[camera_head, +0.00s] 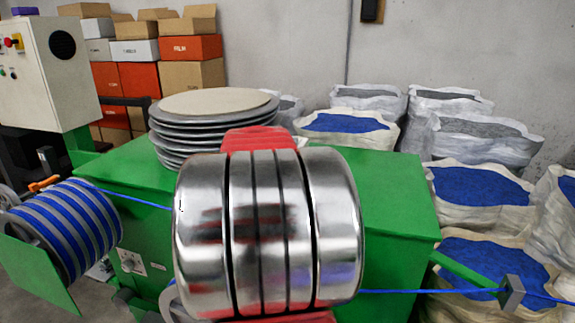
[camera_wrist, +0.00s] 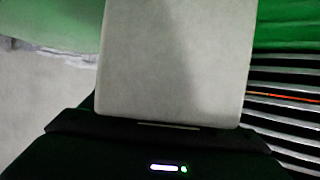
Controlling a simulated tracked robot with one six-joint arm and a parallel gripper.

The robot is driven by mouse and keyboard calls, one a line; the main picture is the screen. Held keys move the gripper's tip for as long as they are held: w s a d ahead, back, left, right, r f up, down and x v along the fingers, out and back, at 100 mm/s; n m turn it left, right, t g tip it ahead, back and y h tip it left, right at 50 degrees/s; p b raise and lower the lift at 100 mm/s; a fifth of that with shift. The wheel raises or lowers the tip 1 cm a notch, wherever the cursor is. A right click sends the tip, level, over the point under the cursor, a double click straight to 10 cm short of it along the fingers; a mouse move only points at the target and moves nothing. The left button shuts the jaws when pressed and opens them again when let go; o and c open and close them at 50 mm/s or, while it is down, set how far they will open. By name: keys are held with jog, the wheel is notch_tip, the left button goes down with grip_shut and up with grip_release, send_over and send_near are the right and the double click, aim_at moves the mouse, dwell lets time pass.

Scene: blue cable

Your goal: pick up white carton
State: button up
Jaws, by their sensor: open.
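A pale, flat-faced thing, probably the white carton (camera_wrist: 175,60), fills the upper middle of the wrist view. Its lower edge meets the dark body of my gripper (camera_wrist: 165,130), which carries a small lit strip. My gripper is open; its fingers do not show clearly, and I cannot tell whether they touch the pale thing. In the head view my own shiny arm link covers the middle and hides my gripper. A small white edge shows just behind my arm, but I cannot tell what it belongs to.
A green machine (camera_head: 400,190) bears a stack of grey discs (camera_head: 160,135); striped disc edges show at the wrist view's right. A spool of blue cable (camera_head: 75,225) stands left. Sacks of blue granules (camera_head: 480,187) crowd the right. Several boxes (camera_head: 190,75) are stacked behind.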

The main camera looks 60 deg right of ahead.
jog(key=shift+c, duration=0.3)
jog(key=c, duration=1.8)
jog(key=shift+r, duration=0.1)
grip_shut()
jog(key=shift+r, duration=0.15)
